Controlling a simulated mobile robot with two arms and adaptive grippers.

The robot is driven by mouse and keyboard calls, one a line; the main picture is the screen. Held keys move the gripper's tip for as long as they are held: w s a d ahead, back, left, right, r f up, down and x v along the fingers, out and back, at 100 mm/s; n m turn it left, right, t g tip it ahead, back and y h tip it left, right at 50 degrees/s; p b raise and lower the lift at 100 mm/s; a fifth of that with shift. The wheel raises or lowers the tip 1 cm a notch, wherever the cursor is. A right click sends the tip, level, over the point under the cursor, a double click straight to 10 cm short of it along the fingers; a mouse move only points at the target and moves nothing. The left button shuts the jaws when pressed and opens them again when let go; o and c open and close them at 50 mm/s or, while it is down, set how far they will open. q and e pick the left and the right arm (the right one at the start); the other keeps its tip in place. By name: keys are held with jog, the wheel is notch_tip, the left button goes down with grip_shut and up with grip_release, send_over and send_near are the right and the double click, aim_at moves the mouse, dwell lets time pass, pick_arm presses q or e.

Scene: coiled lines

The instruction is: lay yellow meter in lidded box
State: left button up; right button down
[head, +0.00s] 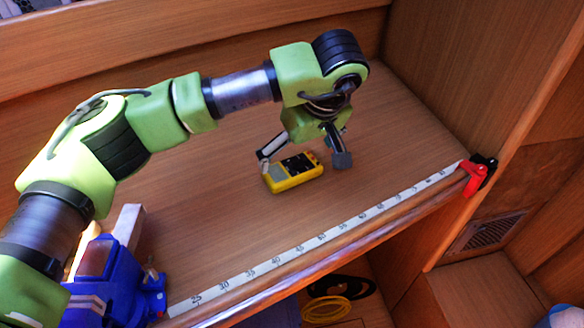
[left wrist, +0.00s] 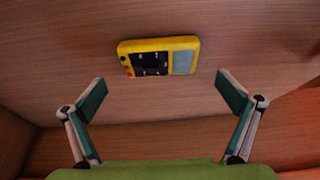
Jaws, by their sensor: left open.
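The yellow meter (head: 292,173) lies flat on the wooden shelf, with a dark panel and a small grey screen. It also shows in the left wrist view (left wrist: 158,57), ahead of the fingers and between their lines. My left gripper (head: 303,158) is open and empty, just above the meter, with one finger to each side of it in the head view. Its two spread fingers also show in the left wrist view (left wrist: 161,92). No lidded box can be made out in either view. My right gripper is not in view.
A white measuring tape (head: 320,238) runs along the shelf's front edge to a red and black clamp (head: 478,175). A blue vise-like tool (head: 105,280) stands at the lower left. Coiled yellow line (head: 326,309) lies below. The shelf right of the meter is clear.

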aim_at(292, 168)
pick_arm(q)
jog(key=shift+a+f, duration=0.2)
jog(key=shift+p+x, duration=1.15)
jog(key=shift+x, duration=0.05)
jog(key=shift+d+p+x, duration=0.1)
jog(key=shift+p+x, duration=0.1)
jog(key=shift+x, duration=0.4)
jog(key=shift+d+p+x, duration=0.15)
jog(key=shift+x, duration=0.45)
jog(key=shift+w+a+f, duration=0.1)
jog(key=shift+f, duration=0.15)
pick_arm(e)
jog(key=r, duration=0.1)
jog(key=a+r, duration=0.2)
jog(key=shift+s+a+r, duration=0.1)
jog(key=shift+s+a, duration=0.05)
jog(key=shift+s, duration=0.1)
pick_arm(q)
jog(key=c, duration=1.1)
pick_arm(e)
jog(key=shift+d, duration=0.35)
